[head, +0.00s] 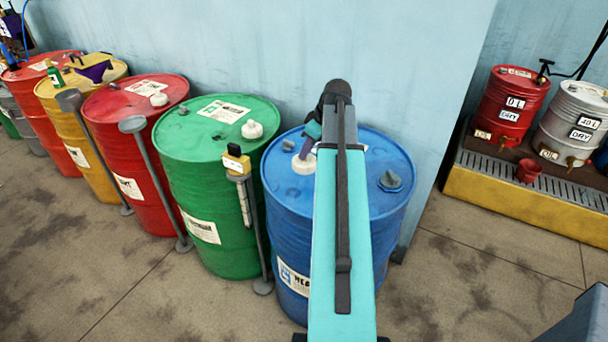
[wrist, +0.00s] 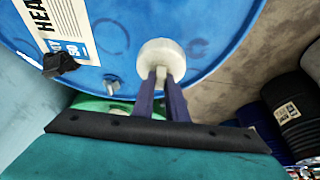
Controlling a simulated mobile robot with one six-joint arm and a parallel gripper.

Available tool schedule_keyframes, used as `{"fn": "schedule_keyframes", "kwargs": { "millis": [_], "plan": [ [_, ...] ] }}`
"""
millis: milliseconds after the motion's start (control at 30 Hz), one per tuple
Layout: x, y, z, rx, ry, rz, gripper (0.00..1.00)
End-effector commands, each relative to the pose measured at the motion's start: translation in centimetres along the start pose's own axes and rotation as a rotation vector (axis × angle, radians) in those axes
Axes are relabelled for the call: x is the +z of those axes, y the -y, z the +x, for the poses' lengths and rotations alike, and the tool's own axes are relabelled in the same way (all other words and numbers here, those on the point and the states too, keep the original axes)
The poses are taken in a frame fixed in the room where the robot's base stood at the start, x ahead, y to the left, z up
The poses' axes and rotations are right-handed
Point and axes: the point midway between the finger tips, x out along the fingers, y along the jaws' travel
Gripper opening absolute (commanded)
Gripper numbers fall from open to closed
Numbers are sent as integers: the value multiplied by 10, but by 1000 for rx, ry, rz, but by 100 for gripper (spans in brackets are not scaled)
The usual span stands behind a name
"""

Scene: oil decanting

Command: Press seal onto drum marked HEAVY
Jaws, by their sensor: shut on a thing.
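The blue drum (head: 290,215) stands near the wall, with "HEA" readable on its front label. In the wrist view its blue top (wrist: 190,25) has a label reading "HEA". A round white seal (head: 303,164) is at the left part of this top; it also shows in the wrist view (wrist: 163,52). My gripper (wrist: 161,77) has its two purple fingers shut on the seal's small knob. The seal appears to touch the drum top, but I cannot tell whether it is fully seated. My arm hides part of the drum in the head view.
A green drum (head: 216,140) with a white cap (head: 252,129) stands just left, then red and yellow drums. A grey bung (head: 390,180) sits on the blue top. A yellow-edged grated platform (head: 535,205) with small drums is at right. Open floor lies in front.

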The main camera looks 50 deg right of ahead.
Motion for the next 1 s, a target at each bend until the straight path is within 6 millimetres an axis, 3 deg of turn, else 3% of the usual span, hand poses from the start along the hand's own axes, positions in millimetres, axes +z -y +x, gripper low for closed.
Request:
{"fn": "schedule_keyframes", "kwargs": {
  "millis": [267,467,1000],
  "plan": [
    [-2,2,1,0,0,0,0],
    [-19,16,7,2,0,5,0],
    [-120,115,35,27,-1,61,0]
  ]
}}
